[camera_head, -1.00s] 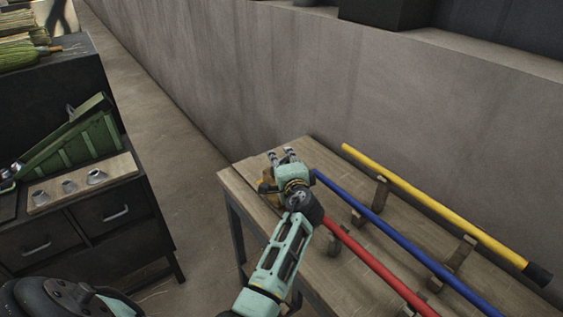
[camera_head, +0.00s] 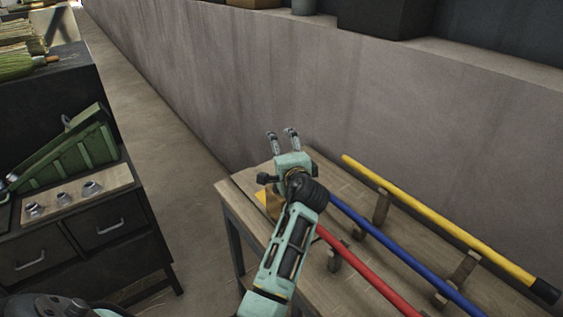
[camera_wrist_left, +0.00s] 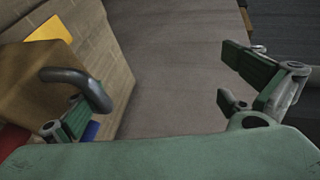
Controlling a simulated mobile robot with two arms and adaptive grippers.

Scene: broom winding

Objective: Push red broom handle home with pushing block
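The red broom handle (camera_head: 365,270) lies along the wooden table; its far end is hidden behind my left arm. The pushing block, brown with a yellow part (camera_head: 264,197), is at the table's far left end, partly hidden by my left gripper (camera_head: 283,134). In the left wrist view the block (camera_wrist_left: 30,85) is at the left, with a dark curved handle (camera_wrist_left: 85,82) on it. My left gripper (camera_wrist_left: 160,88) is open, its fingers wide apart. One finger is close beside the curved handle; I cannot tell whether they touch. My right gripper is not in view.
A blue handle (camera_head: 395,250) and a yellow handle (camera_head: 440,217) lie beside the red one on wooden supports. A concrete wall (camera_head: 300,80) runs behind the table. A dark cabinet (camera_head: 110,235) with a green box stands at the left, with free floor between.

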